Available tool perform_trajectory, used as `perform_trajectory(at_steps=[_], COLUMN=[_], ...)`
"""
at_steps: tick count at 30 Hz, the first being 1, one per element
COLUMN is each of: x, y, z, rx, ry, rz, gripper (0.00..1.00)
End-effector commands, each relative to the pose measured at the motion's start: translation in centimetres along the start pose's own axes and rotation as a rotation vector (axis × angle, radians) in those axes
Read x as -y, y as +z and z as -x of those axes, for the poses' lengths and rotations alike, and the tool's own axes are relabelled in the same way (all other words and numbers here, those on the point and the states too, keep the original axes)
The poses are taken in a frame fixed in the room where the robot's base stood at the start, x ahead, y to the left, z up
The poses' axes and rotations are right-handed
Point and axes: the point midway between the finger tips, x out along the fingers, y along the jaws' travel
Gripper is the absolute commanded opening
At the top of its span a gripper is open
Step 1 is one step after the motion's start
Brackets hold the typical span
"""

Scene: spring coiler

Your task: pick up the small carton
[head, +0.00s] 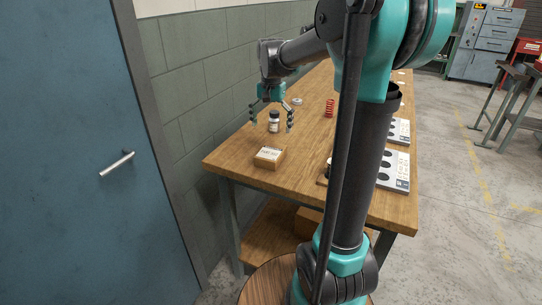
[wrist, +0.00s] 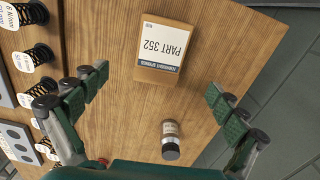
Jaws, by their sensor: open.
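The small carton (head: 269,157) is a brown box with a white label, lying near the front left corner of the wooden table. My gripper (head: 270,120) is open and empty above the table, a little behind the carton in the head view. In the wrist view its fingers (wrist: 158,92) are spread wide, with the carton beyond the gap between them. Nothing hides the carton's top.
A small dark-capped bottle (head: 273,122) stands behind the carton; it also shows in the wrist view (wrist: 171,140). A red spring (head: 329,108) stands farther back. Boards with dark springs (wrist: 30,57) lie along one side. The wooden table (head: 237,162) is bare around the carton. A wall runs along the left.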

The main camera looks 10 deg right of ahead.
Motion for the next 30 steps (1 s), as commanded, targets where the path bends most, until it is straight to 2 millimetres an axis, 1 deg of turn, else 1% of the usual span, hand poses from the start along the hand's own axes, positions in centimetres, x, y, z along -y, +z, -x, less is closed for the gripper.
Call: perform_trajectory(at_steps=[1, 3, 7, 16, 21, 24, 27, 30], x=[0.0, 0.0, 0.0, 0.1, 0.2, 0.2, 0.2, 0.2], y=[0.0, 0.0, -0.1, -0.2, -0.5, -0.4, -0.4, -0.4], z=[-1.1, -2.5, -4.4, -6.5, -9.1, -10.2, -10.8, -10.9], rx=[0.0, 0.0, 0.0, 0.0, 0.0, -0.001, -0.001, -0.001], ry=[0.0, 0.0, 0.0, 0.0, 0.0, 0.0, 0.0, 0.0], rz=[0.0, 0.0, 0.001, 0.001, 0.001, 0.001, 0.001, 0.001], gripper=[0.97, 0.97, 0.97, 0.97, 0.97, 0.97, 0.97, 0.97])
